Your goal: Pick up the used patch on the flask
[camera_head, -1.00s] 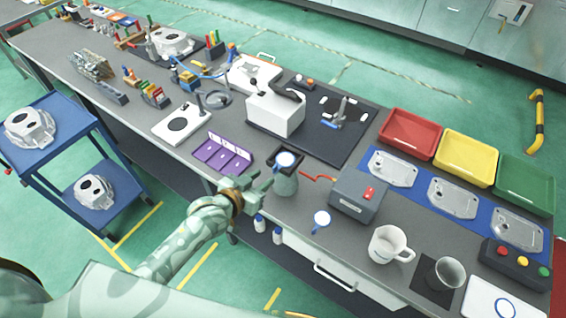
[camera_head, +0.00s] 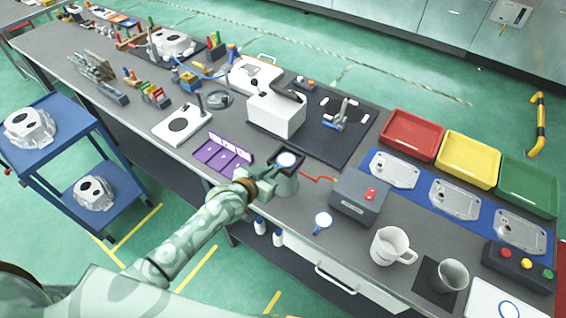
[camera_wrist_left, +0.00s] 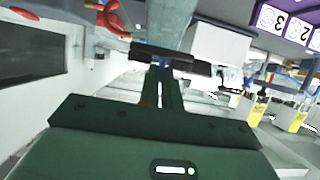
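A grey-green flask (camera_head: 284,185) stands near the bench's front edge with a dark square piece (camera_head: 291,152) around its top. A round white patch with a blue rim (camera_head: 287,159) shows at its top; I take it to be the used patch. My left gripper (camera_head: 267,171) is at the flask's left side, just below the patch. In the left wrist view the gripper's dark fingers (camera_wrist_left: 163,88) point at a grey column (camera_wrist_left: 172,22), probably the flask. The patch cannot be made out there. Whether the fingers touch anything or how far apart they are is unclear. My right gripper is out of view.
A grey box (camera_head: 360,197) with a red switch stands right of the flask, joined by a red cable (camera_head: 318,179). A similar white-and-blue disc (camera_head: 322,220) lies in front. A purple tray (camera_head: 222,155) is left, a white mug (camera_head: 390,246) right.

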